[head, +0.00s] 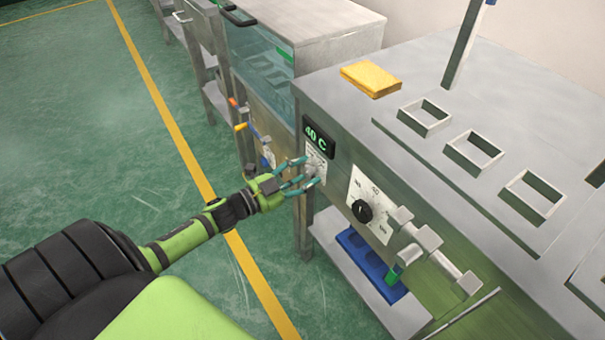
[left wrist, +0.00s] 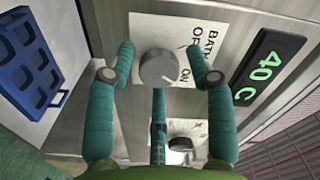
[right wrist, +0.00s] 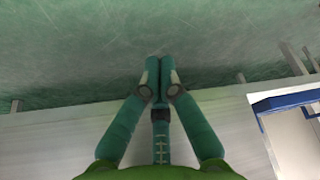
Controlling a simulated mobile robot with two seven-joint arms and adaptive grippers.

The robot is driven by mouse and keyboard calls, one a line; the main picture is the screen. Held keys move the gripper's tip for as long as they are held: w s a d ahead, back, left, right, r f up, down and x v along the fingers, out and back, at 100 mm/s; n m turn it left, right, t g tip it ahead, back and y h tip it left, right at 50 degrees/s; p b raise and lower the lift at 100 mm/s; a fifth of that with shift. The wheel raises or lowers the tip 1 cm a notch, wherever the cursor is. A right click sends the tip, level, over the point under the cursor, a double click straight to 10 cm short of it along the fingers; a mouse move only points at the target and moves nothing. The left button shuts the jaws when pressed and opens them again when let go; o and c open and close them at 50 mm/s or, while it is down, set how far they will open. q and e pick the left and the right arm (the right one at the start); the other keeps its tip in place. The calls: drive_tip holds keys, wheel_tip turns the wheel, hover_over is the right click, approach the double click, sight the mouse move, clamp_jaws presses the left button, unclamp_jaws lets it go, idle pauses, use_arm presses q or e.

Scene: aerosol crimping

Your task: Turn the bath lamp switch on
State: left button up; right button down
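The bath lamp switch is a round grey knob (left wrist: 158,68) on a white plate (left wrist: 150,30) marked BATH, OFF and ON, in the left wrist view. In the head view its white plate (head: 316,155) is on the front panel, below the green 40 C display, and my fingers partly cover it. My left gripper (head: 309,172) is at the plate. In the left wrist view my left gripper (left wrist: 160,55) is open, with one finger on each side of the knob and small gaps visible. My right gripper (right wrist: 160,65) has its fingertips together, empty.
The 40 C display (head: 319,137) is just above the plate. A black dial (head: 362,211) and metal blocks (head: 419,241) stick out further right. A yellow sponge (head: 370,78) and square frames (head: 424,117) are on the bench top. A blue tray (head: 368,262) lies on the lower shelf.

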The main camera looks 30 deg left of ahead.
use_arm(q)
drive_tip(key=shift+s, duration=0.1)
drive_tip(key=shift+s+a+f, duration=0.1)
drive_tip(key=shift+s+a, duration=0.05)
drive_tip(key=shift+s, duration=0.15)
drive_tip(key=v, duration=1.1)
use_arm(e)
drive_tip(key=shift+r, duration=0.1)
